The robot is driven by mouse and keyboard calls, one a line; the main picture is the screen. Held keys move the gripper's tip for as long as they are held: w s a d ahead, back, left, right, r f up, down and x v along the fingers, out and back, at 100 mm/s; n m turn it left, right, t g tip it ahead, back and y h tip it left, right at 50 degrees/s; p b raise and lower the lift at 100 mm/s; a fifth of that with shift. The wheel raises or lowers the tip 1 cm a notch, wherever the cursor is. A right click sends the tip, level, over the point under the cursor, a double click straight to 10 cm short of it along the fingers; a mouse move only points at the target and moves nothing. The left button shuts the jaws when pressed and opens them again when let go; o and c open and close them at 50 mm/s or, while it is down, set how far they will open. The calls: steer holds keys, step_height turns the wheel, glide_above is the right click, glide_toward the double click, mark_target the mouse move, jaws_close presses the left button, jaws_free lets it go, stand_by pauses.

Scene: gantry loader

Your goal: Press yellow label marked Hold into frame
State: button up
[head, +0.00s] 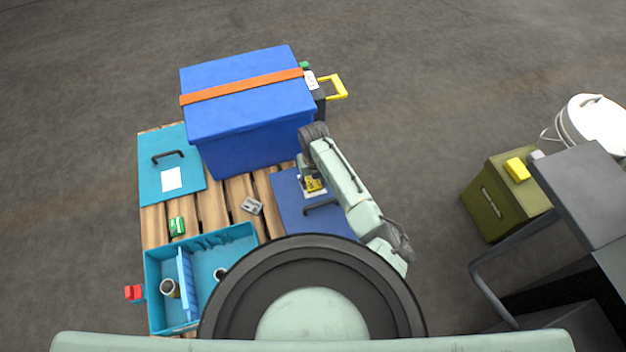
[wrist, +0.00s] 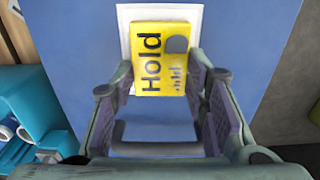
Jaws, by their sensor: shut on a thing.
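The yellow label (wrist: 160,60) marked Hold is between the fingers of my gripper (wrist: 168,80) in the wrist view. It lies over a white frame (wrist: 123,35) on a blue panel (wrist: 255,35). The frame shows around the label's top and left side. Whether the label touches the frame or sits in it, I cannot tell. In the head view the yellow label (head: 313,185) shows beneath the end of my arm. My gripper is shut on the label. A handle (wrist: 155,148) on the panel lies just below the label in the wrist view.
A tall blue box (head: 235,105) with an orange strap stands behind the panel. A teal bin (head: 150,285) with a cup is at the lower left. A grey metal part (head: 252,206) and a green block (head: 177,226) lie on the pallet slats. A teal lid (head: 150,185) lies at left.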

steer(key=shift+f, duration=0.35)
steer(key=o, duration=1.1)
steer(key=shift+o, duration=0.5)
steer(key=o, duration=0.4)
steer(key=shift+r+p, duration=3.1)
steer(key=shift+r, duration=0.45)
